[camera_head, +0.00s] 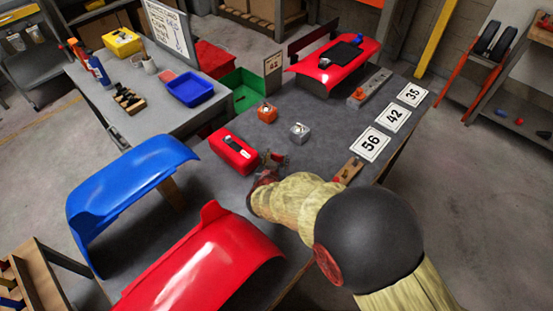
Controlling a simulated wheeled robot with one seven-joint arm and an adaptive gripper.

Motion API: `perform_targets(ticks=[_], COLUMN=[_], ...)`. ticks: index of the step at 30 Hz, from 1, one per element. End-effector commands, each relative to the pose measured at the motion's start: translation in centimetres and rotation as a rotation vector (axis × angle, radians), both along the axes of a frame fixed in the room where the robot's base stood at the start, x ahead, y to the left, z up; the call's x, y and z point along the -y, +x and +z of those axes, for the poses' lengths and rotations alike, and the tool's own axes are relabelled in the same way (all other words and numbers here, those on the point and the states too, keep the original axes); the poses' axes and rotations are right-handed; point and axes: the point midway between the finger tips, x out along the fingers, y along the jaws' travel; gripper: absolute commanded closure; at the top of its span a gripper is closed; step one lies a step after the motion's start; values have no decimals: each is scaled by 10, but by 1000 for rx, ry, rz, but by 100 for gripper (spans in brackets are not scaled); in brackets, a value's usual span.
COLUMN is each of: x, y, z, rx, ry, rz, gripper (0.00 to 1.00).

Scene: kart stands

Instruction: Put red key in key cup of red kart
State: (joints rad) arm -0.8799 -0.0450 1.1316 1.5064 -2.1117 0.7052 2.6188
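My gripper (274,159) is above the grey table, just right of a red box (233,152) with a black top piece. Its fingers look spread, with nothing clearly held between them. A red body panel (205,262) lies in the front, and another red panel (322,72) with a black pad on it stands at the back. A small red item (358,94) sits on a grey strip near the back panel. A wooden strip (351,167) lies right of my gripper, with a small red part near its lower end. I cannot make out which is the red key or key cup.
Number cards 56 (370,143), 42 (392,118) and 35 (412,95) lie along the right edge. A blue panel (125,178) stands left. A side table holds a blue tray (190,90).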

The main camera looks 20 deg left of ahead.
Motion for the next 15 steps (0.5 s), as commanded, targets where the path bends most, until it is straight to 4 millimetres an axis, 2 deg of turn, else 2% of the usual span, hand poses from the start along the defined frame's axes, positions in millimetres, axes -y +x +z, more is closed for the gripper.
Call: perform_targets(ticks=[6,15], x=[0,0], y=[0,0], z=[0,1], rx=[0,-1], ry=[0,-1], rz=[0,0], gripper=[48,48])
